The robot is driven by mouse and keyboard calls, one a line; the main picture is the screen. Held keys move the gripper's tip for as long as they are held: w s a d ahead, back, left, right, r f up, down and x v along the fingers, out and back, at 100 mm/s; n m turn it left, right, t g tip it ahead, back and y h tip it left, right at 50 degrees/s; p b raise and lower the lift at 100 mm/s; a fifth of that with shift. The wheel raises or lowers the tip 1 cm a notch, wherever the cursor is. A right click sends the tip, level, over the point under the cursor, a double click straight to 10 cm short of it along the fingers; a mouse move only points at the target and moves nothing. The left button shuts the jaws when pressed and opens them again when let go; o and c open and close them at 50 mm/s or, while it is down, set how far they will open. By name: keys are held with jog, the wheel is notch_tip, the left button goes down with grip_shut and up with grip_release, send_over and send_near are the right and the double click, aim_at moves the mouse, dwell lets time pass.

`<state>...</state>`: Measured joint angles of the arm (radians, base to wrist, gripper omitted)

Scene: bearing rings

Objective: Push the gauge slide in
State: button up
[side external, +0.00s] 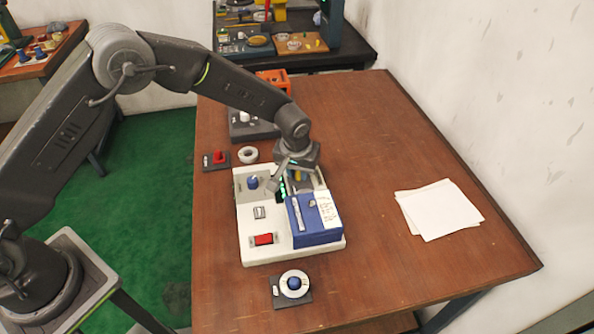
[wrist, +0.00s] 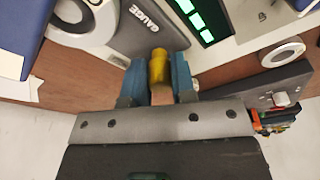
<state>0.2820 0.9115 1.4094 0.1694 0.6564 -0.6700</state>
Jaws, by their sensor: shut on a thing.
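The gauge unit (side external: 262,222) is a cream-coloured base on the brown table, with a blue box on its right side. My gripper (side external: 293,180) is over its far right part, pointing down. In the wrist view my gripper (wrist: 157,80) has its two blue-grey fingers shut on a yellow cylindrical handle (wrist: 159,67). The handle stands in front of a dark grey panel (wrist: 142,28) marked "GAUGE". A bit of yellow (side external: 298,177) also shows at the fingers in the side view. How far the slide is in cannot be told; the fingers hide its foot.
The blue box (side external: 316,222) stands close to my gripper. A green-lit display (wrist: 200,18) is beside the handle. A white ring (side external: 248,155) and a red-pegged block (side external: 218,158) lie beyond the unit. A blue-pegged ring stand (side external: 293,284) is in front. Papers (side external: 438,210) lie right.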

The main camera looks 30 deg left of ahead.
aim_at(304, 190)
jog(key=shift+s+d, duration=1.65)
jog(key=shift+d, duration=0.05)
jog(key=shift+s+d, duration=0.2)
jog(key=o, duration=0.6)
jog(key=shift+r, duration=0.1)
jog(key=shift+r, duration=1.3)
jog(key=shift+w+a+r, duration=0.1)
jog(key=shift+r, duration=2)
